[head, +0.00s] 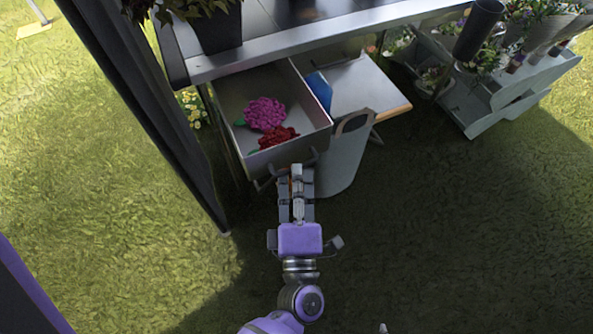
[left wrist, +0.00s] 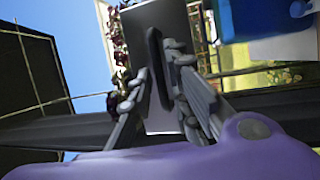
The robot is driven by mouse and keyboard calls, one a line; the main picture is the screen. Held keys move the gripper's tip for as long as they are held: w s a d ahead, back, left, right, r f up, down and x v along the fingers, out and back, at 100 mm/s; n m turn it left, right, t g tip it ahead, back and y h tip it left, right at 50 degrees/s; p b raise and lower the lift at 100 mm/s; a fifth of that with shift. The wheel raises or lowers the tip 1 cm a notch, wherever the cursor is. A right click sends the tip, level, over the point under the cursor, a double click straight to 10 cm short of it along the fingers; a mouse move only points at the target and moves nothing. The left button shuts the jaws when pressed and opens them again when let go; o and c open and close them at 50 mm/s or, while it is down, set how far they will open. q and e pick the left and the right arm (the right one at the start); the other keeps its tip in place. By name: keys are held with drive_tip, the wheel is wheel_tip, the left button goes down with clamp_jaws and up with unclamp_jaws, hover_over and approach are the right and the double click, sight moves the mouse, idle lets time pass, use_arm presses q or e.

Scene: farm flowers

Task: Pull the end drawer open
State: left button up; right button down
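The end drawer (head: 233,98) is a grey metal box under the table's left end. It stands pulled out, with a pink flower (head: 265,113) and a red flower (head: 278,138) inside. Its dark handle (head: 265,183) is on the front face. My left gripper (head: 297,172) is at the handle in the head view. In the left wrist view, the fingers (left wrist: 158,78) lie on both sides of the dark handle (left wrist: 155,50) and appear closed on it. The fingers hide part of the handle in the head view.
The metal tabletop (head: 270,55) lies above the drawer, with a dark plant pot (head: 219,28) on it. A dark post (head: 160,120) rises at left. Grass in front is open.

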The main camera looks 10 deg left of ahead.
use_arm(q)
drive_tip(key=v, duration=0.6)
drive_tip(key=shift+s+d, duration=0.1)
idle(0.3)
